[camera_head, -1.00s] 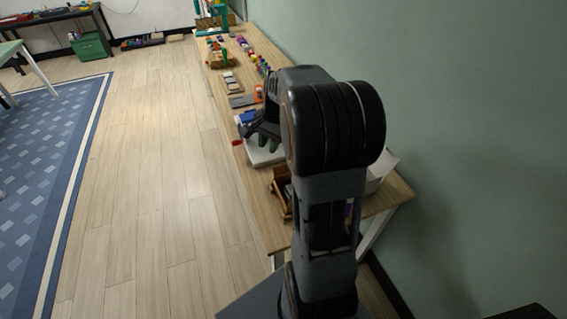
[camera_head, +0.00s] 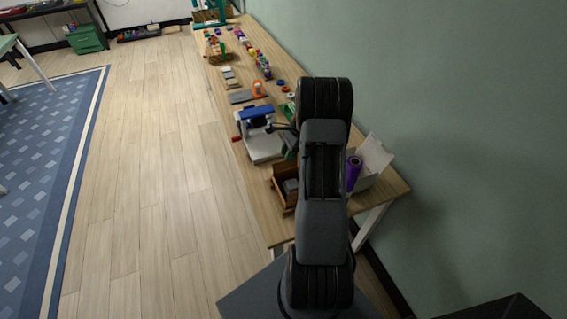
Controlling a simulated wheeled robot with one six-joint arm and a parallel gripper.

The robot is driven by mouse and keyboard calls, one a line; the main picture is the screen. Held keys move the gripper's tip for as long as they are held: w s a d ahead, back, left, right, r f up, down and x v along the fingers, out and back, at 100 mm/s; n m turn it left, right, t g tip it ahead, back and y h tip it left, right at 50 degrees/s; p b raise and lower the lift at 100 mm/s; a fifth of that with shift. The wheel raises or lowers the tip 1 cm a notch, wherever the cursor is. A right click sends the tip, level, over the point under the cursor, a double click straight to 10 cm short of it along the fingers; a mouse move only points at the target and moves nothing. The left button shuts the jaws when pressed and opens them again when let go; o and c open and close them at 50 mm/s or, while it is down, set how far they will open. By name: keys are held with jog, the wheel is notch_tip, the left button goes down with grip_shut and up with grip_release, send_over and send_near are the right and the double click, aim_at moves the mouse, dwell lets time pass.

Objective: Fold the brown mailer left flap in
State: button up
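The brown mailer (camera_head: 278,197) appears to be the small brown open box near the front end of the long wooden table. A grey thing shows inside it, and its right side is hidden behind my arm. I cannot make out its flaps clearly. My gripper (camera_head: 282,128) shows only as a small dark part left of my arm, above the table and beyond the brown mailer. My arm hides the rest, so I cannot see whether it is open or shut. It appears apart from the mailer.
A white and blue device with a red knob (camera_head: 262,146) stands just beyond the mailer. A white open box (camera_head: 374,160) and a purple roll (camera_head: 354,173) stand right of my arm by the green wall. Several small coloured items lie farther along the table. The floor at left is clear.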

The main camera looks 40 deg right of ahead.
aim_at(283, 168)
jog(key=shift+p+x, duration=0.35)
jog(key=shift+x, duration=2.4)
jog(key=shift+c, duration=0.2)
grip_shut()
